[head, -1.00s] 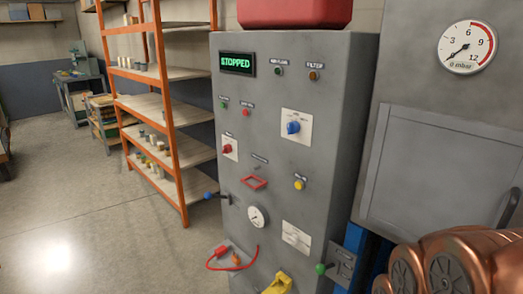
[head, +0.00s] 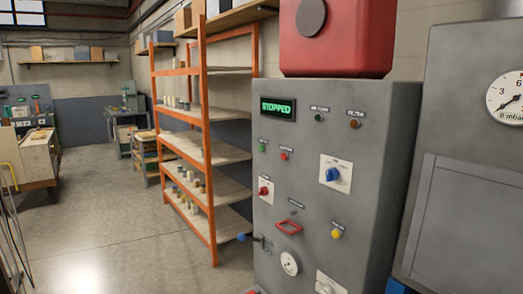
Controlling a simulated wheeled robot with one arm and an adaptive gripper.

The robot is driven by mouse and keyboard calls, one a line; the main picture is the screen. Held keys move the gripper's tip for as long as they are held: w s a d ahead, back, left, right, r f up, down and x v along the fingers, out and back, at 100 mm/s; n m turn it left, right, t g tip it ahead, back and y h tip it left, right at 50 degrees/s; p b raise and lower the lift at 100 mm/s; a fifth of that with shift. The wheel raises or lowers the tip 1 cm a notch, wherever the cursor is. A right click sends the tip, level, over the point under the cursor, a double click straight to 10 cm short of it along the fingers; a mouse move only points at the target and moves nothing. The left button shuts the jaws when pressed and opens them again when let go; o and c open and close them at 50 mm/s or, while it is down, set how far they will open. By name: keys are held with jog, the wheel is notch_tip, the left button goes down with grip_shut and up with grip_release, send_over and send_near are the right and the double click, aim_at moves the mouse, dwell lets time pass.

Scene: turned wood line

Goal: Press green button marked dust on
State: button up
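A grey control cabinet (head: 390,130) stands right of centre in the head view. Its display (head: 277,108) reads STOPPED in green. A small green button (head: 262,147) sits below the display at the left, with a label above it too small to read. A red button (head: 284,156) is just right of it. A dark green indicator (head: 319,118) and an amber one (head: 355,124) sit in the top row. My gripper is not in view.
A blue knob (head: 332,174), a red knob (head: 264,190), a yellow button (head: 336,233) and a blue-tipped lever (head: 242,237) are on the cabinet. Orange shelving (head: 207,150) stands behind it at left. The floor (head: 110,235) at left is clear. A gauge (head: 508,100) is at right.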

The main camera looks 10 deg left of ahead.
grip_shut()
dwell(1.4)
